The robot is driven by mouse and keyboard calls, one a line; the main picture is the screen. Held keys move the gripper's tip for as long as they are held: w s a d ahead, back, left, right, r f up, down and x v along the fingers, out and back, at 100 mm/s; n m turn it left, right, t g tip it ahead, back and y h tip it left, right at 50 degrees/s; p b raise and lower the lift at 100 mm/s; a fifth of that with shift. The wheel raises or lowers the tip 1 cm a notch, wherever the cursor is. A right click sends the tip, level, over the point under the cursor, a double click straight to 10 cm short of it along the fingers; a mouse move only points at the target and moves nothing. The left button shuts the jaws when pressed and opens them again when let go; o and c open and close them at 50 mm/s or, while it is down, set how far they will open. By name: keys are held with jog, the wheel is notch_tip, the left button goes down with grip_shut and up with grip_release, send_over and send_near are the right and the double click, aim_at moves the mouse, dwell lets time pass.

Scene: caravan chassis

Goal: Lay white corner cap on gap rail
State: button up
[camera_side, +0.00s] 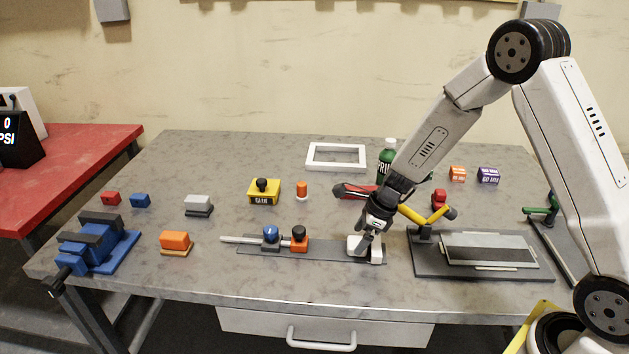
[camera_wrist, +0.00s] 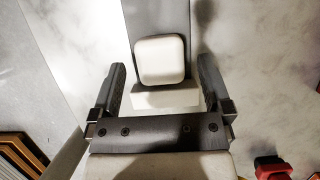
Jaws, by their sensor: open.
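A white, rounded, square-topped piece, which looks like the white corner cap (camera_wrist: 160,60), is between my fingers in the wrist view, with a paler white part at its near side. In the side view the white cap (camera_side: 376,255) is at the right end of a flat dark grey strip, likely the gap rail (camera_side: 330,251). The strip also shows behind the cap in the wrist view (camera_wrist: 158,15). My gripper (camera_side: 367,242) points down over the cap. Its fingers (camera_wrist: 160,85) are apart, with a gap on both sides. The cap's underside is hidden.
Blue (camera_side: 271,234) and orange (camera_side: 299,240) clamp-like pieces and a light rod (camera_side: 240,240) are on the strip's left part. A dark plate fixture (camera_side: 480,258) with a yellow lever stands right. A white frame (camera_side: 336,157) and green bottle (camera_side: 387,155) are behind.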

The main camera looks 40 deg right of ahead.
jog(key=v, duration=1)
jog(key=shift+s, duration=0.1)
dwell(0.5)
jog(key=s+a+n+h, duration=0.1)
jog(key=s+n, duration=0.5)
jog(key=n, duration=0.7)
jog(key=s+a+n+h, duration=0.2)
jog(key=s+a+n, duration=0.2)
jog(key=n, duration=1)
jog(key=s, duration=0.3)
jog(key=shift+s+r+g, duration=0.2)
jog(key=shift+s+g, duration=0.1)
